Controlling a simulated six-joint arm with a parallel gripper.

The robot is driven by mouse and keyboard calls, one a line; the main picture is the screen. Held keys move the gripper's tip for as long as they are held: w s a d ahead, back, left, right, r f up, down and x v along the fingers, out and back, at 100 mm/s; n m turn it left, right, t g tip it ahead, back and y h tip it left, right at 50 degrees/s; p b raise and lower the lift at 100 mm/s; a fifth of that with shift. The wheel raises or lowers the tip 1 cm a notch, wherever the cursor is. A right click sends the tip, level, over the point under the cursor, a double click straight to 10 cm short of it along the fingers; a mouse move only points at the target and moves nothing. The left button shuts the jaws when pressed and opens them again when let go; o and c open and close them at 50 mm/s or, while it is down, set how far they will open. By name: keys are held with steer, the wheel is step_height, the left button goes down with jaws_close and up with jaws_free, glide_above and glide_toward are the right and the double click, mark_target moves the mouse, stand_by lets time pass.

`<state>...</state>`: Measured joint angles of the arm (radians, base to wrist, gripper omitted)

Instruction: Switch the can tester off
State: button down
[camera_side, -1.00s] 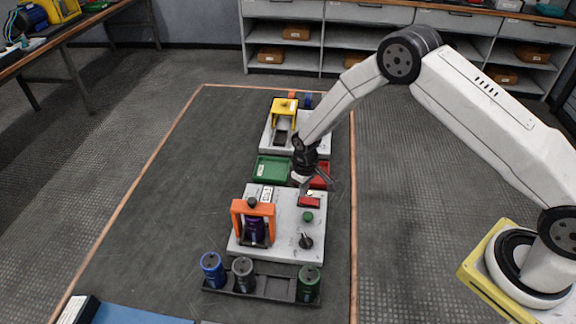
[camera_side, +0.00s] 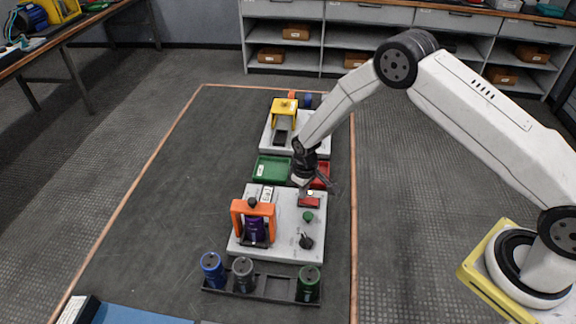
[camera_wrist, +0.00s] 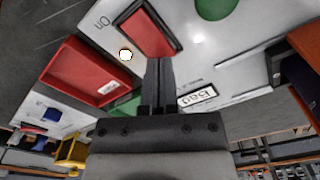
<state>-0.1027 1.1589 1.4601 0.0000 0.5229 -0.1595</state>
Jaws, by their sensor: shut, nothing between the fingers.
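The can tester (camera_side: 282,222) is a pale grey board with an orange clamp (camera_side: 238,210) at its left, around a dark purple can (camera_side: 255,230). Its red rocker switch (camera_side: 309,202) is at the far right of the board and also shows large in the wrist view (camera_wrist: 148,32), in a dark frame. A small pale lamp (camera_wrist: 125,55) beside the switch looks lit, near the label "On". My gripper (camera_wrist: 158,64) is shut and empty, its fingertips just at the switch's near edge. Whether they touch it I cannot tell. In the side view my gripper (camera_side: 304,184) is just behind the switch.
A green button (camera_side: 308,216) and a black knob (camera_side: 306,241) are on the same board. Behind it are a green tray (camera_side: 271,169) and a red tray (camera_side: 321,173), then a yellow-framed station (camera_side: 285,106). A black rack (camera_side: 275,286) with several cans stands in front.

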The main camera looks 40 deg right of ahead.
steer(key=shift+f, duration=0.8)
stand_by(0.7)
steer(key=shift+r, duration=3.55)
steer(key=shift+r, duration=0.1)
